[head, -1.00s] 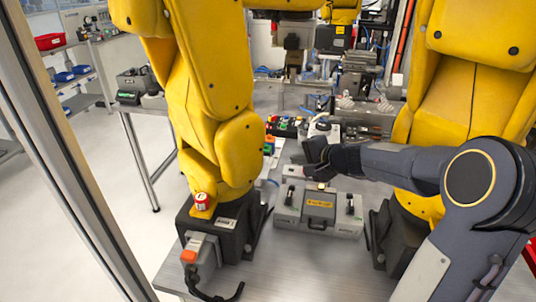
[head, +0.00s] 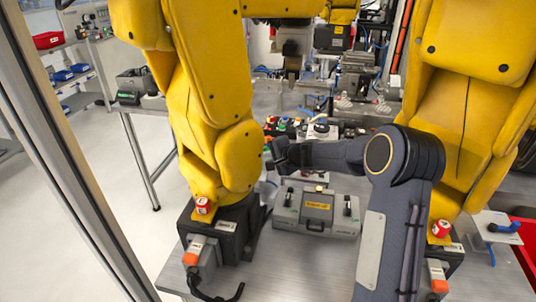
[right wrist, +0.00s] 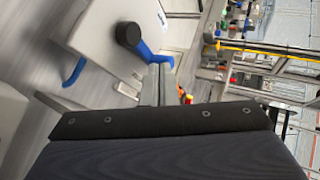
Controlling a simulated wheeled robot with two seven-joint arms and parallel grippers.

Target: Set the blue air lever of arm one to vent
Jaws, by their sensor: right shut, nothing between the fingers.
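A blue lever (right wrist: 150,53) with a dark round end (right wrist: 128,34) stands out from a light grey plate (right wrist: 98,30) in the right wrist view. My right gripper (right wrist: 160,72) is shut and empty, its fingertips at or very near the lever; I cannot tell whether they touch. In the head view my right gripper (head: 279,155) is beside the left yellow arm (head: 215,110), and the lever there is hidden or too small to make out. Another blue lever (head: 506,227) is on a plate by the right yellow arm (head: 475,110). My left gripper is not in view.
A grey control box (head: 316,211) with black handles stands on the metal table (head: 290,268) below my right forearm. A blue hose (right wrist: 75,71) hangs by the plate. Small coloured parts (head: 292,126) lie behind my gripper. A red bin (head: 524,245) is at the right.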

